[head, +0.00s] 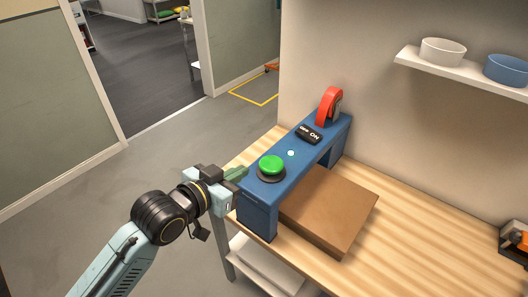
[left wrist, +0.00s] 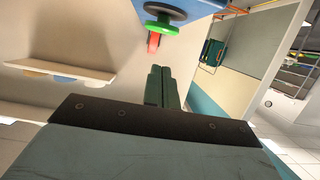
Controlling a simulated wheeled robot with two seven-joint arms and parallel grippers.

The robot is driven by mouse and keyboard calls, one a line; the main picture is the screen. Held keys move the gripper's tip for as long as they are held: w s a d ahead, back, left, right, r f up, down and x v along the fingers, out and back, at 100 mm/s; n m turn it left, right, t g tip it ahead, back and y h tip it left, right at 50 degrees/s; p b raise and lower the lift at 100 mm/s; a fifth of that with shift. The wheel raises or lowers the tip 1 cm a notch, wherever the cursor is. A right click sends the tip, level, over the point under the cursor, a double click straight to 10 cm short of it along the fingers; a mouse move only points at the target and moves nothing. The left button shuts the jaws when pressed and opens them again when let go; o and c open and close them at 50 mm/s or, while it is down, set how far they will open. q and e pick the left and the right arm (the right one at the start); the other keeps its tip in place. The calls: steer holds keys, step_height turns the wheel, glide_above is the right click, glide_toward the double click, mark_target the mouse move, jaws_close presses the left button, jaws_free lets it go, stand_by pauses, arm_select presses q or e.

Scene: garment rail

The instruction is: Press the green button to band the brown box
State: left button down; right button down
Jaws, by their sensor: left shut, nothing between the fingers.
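The green button (head: 271,165) sits in a dark round base on top of the blue banding machine (head: 258,218), near its front left end. The brown box (head: 328,208) lies flat on the wooden table, partly beneath the machine's arch. My left gripper (head: 238,174) is shut and empty, just left of the button at about its height, apart from it in the picture. The left wrist view shows the shut fingers (left wrist: 160,88) with the green button (left wrist: 160,28) beyond their tips. My right gripper is not in view.
A red roll (head: 327,106) and a black "ON" switch (head: 309,134) stand on the machine's far part. A wall shelf (head: 450,72) holds a white bowl (head: 442,51) and a blue bowl (head: 507,69).

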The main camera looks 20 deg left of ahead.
arm_select(q)
step_height(320, 180, up, 3)
steer(key=shift+s+d+f, duration=0.15)
steer(key=p, duration=0.1)
glide_above(266, 169)
steer(key=shift+w+f, duration=0.2)
steer(key=shift+f, duration=1)
step_height(266, 169, down, 3)
steer(key=shift+s+r, duration=0.1)
steer(key=shift+s, duration=0.05)
steer(key=shift+f, duration=0.65)
